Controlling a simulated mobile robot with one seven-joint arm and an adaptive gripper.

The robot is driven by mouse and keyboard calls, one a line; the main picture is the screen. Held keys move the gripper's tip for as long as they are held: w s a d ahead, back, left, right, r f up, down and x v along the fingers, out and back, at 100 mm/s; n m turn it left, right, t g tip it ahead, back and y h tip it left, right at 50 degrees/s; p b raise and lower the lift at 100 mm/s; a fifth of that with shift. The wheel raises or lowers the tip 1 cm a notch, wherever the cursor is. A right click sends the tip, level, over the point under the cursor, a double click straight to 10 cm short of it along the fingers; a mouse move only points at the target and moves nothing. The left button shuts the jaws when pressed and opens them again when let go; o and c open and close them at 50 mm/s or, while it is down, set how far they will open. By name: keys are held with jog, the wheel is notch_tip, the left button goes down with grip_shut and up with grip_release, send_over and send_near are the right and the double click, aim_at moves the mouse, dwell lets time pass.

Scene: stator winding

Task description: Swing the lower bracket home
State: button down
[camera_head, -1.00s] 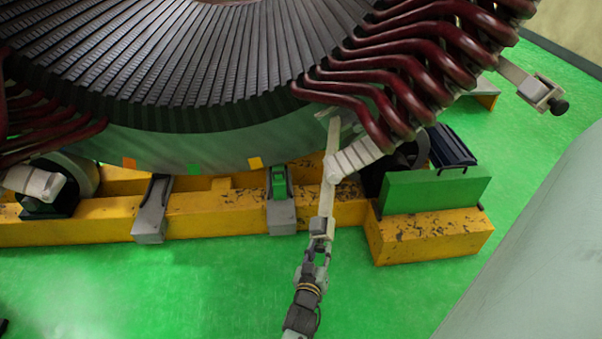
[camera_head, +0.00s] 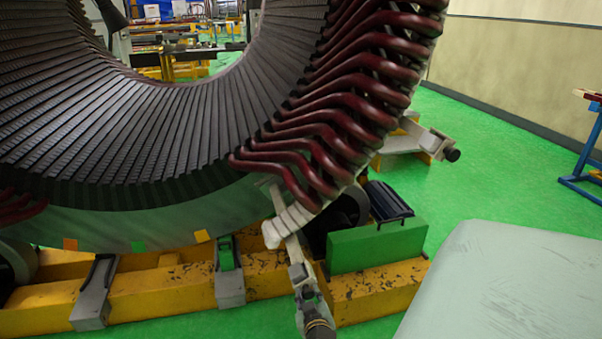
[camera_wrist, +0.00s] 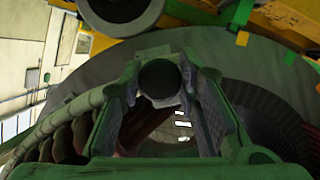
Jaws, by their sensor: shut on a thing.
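The lower bracket (camera_head: 293,248) is a pale metal bar at the lower end of the dark red coil ends (camera_head: 310,165) on the stator (camera_head: 150,110). It slants down and to the right from the stator's rim. My gripper (camera_head: 308,296) is at its outer free end, shut on it. In the wrist view a round black knob (camera_wrist: 160,78) sits between the two fingers of my gripper (camera_wrist: 165,100), with a pale piece behind it. The fingers partly hide the bracket's end. A second, upper bracket (camera_head: 425,137) with a black knob juts out at the right.
A green block (camera_head: 375,247) on the yellow base beam (camera_head: 375,290) stands close to the right of the bracket. A dark roller (camera_head: 348,208) is behind it. A pale grey surface (camera_head: 490,285) fills the lower right. Green floor is clear beyond the upper bracket.

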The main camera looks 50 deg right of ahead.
jog(key=shift+s+d+r, duration=0.4)
jog(key=shift+d, duration=0.05)
jog(key=shift+s+d+r, duration=0.1)
jog(key=shift+r, duration=0.05)
jog(key=c, duration=1.2)
grip_release()
jog(key=shift+s+d, duration=0.1)
jog(key=shift+d, duration=0.05)
jog(key=shift+w+a+f, duration=0.2)
jog(key=shift+a, duration=0.05)
jog(key=shift+s+a+r, duration=0.15)
jog(key=shift+s+a, duration=0.25)
jog(key=v, duration=1.1)
jog(key=shift+d+r, duration=0.1)
